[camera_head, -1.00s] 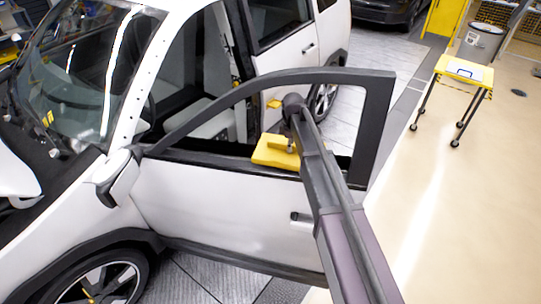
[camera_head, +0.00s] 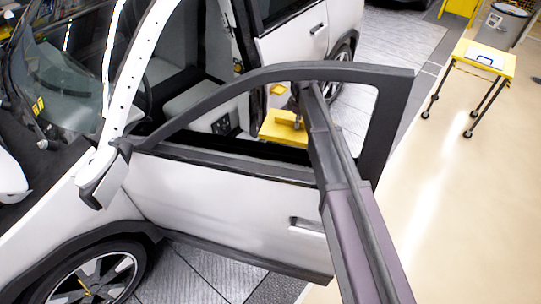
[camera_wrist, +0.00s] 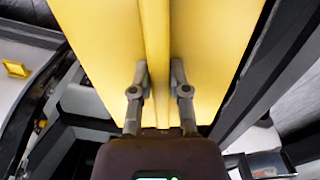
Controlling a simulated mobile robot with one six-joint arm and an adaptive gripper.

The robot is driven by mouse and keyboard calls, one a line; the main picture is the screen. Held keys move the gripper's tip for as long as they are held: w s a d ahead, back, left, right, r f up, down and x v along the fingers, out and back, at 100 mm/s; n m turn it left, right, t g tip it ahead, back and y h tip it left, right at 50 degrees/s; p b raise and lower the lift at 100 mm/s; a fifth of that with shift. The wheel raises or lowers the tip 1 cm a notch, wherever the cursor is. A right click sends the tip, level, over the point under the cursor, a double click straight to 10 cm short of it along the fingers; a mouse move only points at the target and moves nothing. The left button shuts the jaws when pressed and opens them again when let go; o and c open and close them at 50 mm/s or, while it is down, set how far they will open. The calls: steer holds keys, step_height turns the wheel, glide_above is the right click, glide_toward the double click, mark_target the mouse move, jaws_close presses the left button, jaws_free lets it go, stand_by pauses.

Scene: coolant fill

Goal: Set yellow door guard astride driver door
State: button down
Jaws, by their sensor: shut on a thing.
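The yellow door guard (camera_head: 281,130) shows in the head view at the window opening of the open driver door (camera_head: 225,198), just above the dark sill line. The sill covers the view of its lower side, so I cannot tell whether it touches the door. In the wrist view the guard (camera_wrist: 103,45) is a broad yellow piece with a raised rib down its middle. My gripper (camera_wrist: 160,75) is shut on this rib, one finger on each side. In the head view my arm partly hides the gripper and the guard's right end.
The black window frame (camera_head: 396,125) arches over and to the right of my arm. The door mirror (camera_head: 103,180) is at the door's left end. A yellow wheeled table (camera_head: 478,60) stands on clear floor at the right. The car seats lie beyond the door.

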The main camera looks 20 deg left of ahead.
steer(key=shift+w, duration=0.35)
steer(key=shift+s, duration=0.1)
glide_toward(268, 161)
steer(key=w+f, duration=0.1)
steer(key=w+d+f, duration=0.1)
steer(key=w+f, duration=0.1)
steer(key=shift+w+d+f, duration=0.15)
steer(key=shift+w+d, duration=0.25)
steer(key=shift+s+a, duration=0.2)
steer(key=shift+s, duration=0.25)
steer(key=s, duration=0.1)
steer(key=s+a, duration=0.1)
steer(key=s, duration=0.1)
steer(key=shift+s+a, duration=0.15)
steer(key=shift+s, duration=0.1)
steer(key=shift+w+f+b, duration=0.1)
steer(key=shift+f+b, duration=0.35)
steer(key=shift+b, duration=0.05)
steer(key=shift+w+f, duration=0.1)
steer(key=shift+f, duration=0.2)
steer(key=shift+f+b, duration=0.65)
steer(key=shift+b, duration=0.2)
